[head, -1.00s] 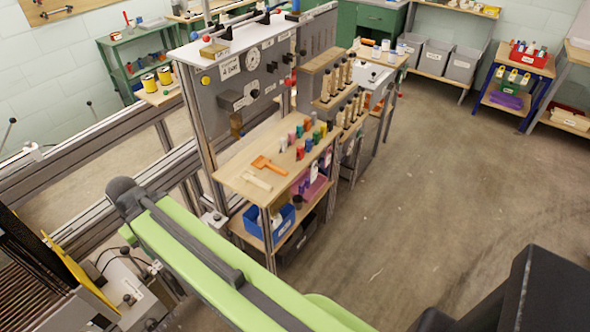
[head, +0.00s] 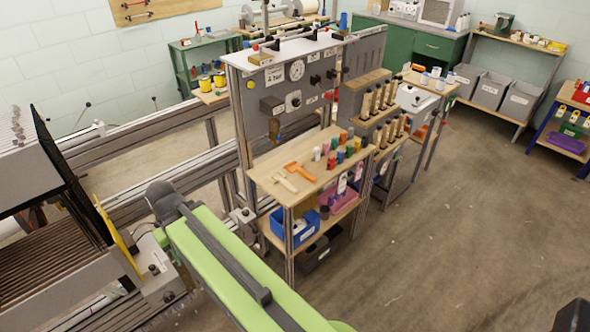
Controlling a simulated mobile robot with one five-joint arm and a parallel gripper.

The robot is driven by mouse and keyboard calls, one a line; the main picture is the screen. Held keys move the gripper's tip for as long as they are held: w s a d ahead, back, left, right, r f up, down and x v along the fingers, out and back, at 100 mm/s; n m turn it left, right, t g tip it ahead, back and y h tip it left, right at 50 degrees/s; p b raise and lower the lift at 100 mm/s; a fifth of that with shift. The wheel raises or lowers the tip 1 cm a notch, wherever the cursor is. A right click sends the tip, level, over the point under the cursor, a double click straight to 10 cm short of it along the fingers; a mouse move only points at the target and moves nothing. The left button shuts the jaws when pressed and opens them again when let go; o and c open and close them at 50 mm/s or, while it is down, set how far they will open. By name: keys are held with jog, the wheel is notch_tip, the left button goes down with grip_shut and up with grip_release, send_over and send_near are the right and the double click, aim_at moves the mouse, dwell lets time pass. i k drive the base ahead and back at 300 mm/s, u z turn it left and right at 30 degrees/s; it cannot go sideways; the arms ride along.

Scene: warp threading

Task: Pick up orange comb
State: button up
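The orange comb (head: 297,170) lies flat on the light wooden top of a workbench (head: 262,172), near the middle of the head view. A cream-coloured tool of similar size (head: 285,181) lies just to its left, close to the bench's front left corner. Nothing covers the orange comb. My green arm link reaches up from the bottom of the view and ends in a dark joint left of the bench. My gripper is not in view, so its state and its distance from the comb do not show.
Several coloured spools (head: 331,161) stand behind and right of the comb. A grey panel (head: 285,100) with a gauge rises behind the bench. A blue bin (head: 295,232) sits on the lower shelf. The floor (head: 450,220) to the right is clear. A slatted machine (head: 50,240) stands left.

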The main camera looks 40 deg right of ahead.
aim_at(293, 167)
jog(key=i, duration=0.85)
jog(key=z, duration=0.05)
